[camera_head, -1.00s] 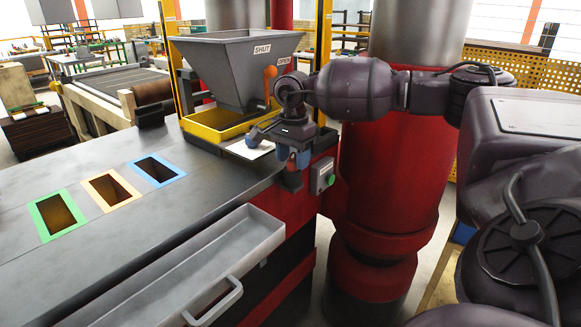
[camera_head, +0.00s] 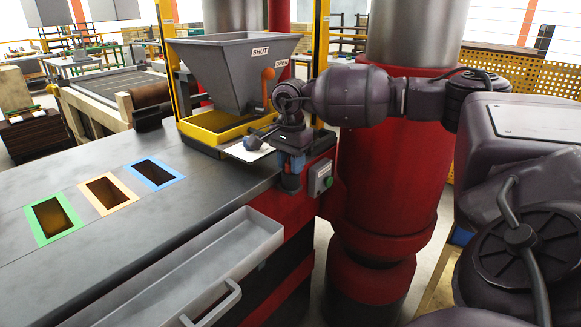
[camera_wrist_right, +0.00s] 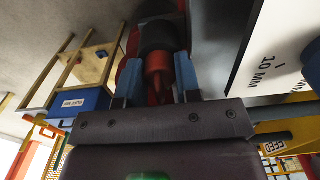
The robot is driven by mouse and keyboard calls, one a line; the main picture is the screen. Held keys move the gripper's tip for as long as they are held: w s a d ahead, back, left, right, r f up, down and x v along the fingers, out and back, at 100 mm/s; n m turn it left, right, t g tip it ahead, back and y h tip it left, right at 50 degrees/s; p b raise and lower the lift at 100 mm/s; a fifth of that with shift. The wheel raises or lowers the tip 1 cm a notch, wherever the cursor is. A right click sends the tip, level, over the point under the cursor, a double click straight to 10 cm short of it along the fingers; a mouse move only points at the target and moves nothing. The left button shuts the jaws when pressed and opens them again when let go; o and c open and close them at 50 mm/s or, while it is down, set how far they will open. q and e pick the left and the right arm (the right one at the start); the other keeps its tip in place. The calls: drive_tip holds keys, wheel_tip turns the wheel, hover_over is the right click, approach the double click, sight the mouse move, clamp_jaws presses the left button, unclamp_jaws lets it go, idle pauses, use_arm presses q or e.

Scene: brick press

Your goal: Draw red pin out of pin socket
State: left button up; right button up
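My right gripper (camera_head: 289,184) hangs at the front right corner of the press table in the head view, beside the green-button box. In the right wrist view its two blue fingers (camera_wrist_right: 157,75) stand apart, open. A red pin (camera_wrist_right: 157,78) shows between them, with no clear sign of a grip on it. A dark round part, perhaps the pin socket (camera_wrist_right: 160,36), lies just beyond the pin. In the head view the gripper hides the pin and socket. My left gripper is in neither view.
The hopper (camera_head: 236,75) with its orange lever (camera_head: 267,86) stands behind the gripper. A white card (camera_head: 247,152) lies close by; a control box (camera_head: 321,178) is just right. A grey tray (camera_head: 190,275) juts out in front. A red column (camera_head: 385,165) stands to the right.

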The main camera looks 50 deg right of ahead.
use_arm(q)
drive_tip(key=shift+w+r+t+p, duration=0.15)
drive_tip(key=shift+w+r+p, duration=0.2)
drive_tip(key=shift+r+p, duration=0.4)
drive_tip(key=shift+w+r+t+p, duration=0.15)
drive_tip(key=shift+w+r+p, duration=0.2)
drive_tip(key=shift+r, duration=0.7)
use_arm(e)
drive_tip(key=shift+r, duration=3.55)
drive_tip(key=shift+c, duration=0.2)
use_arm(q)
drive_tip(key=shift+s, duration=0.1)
